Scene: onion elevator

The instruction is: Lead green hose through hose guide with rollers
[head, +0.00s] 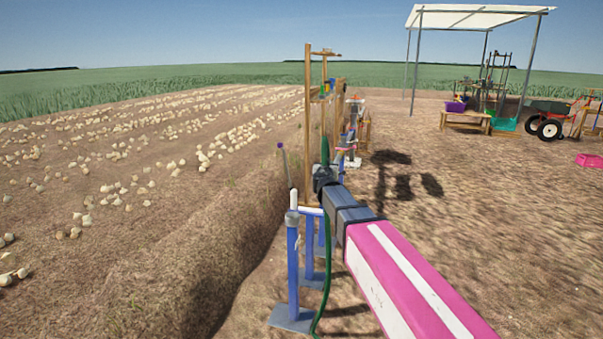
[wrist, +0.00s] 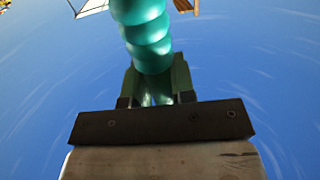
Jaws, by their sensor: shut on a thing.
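The green hose (head: 329,285) hangs beside the blue hose guide (head: 293,270) and reaches the ground at its foot. The guide has blue posts on grey base plates and white rollers (head: 311,211) on top. My gripper (head: 325,165) is just above and beyond the rollers at the end of my pink arm. In the wrist view my gripper (wrist: 156,82) is shut on a ribbed teal-green piece (wrist: 146,38), which appears to be the hose. The hose's path between the gripper and the rollers is partly hidden by the arm, so I cannot tell if it lies between them.
A ditch edge and a field with scattered onions (head: 205,155) lie to the left. Wooden posts (head: 308,120) and other stands line up beyond the guide. A white canopy (head: 470,17), a wooden bench (head: 465,121) and a cart (head: 550,108) stand at right. Open ground lies right.

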